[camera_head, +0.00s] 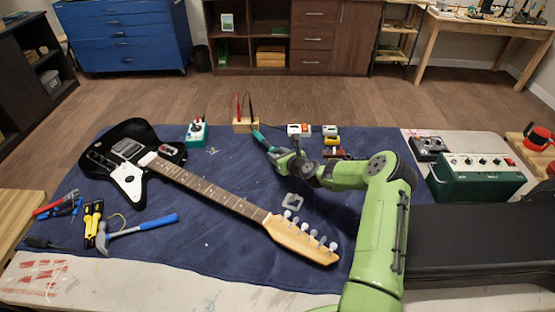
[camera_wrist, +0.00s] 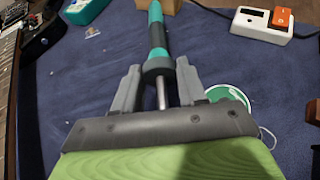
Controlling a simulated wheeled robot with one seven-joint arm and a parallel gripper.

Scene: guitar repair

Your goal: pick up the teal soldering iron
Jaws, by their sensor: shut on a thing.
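The teal soldering iron (camera_wrist: 157,38) has a teal and dark handle, a thick collar and a thin metal shaft. In the wrist view it runs between the two grey fingers of my gripper (camera_wrist: 158,68), which is shut on it near the collar, with the shaft pointing back toward the palm. In the head view the iron's teal handle (camera_head: 261,137) sticks out to the upper left of my gripper (camera_head: 279,153), above the blue mat. I cannot tell whether the iron still touches the mat.
A black-and-white electric guitar (camera_head: 128,165) lies left on the blue mat (camera_head: 225,245), its neck reaching the front centre. A wooden block (camera_head: 242,126) with red and black probes stands behind the iron. A round green-and-white thing (camera_wrist: 228,97) lies beside my gripper. Pedals (camera_head: 331,141) stand behind right.

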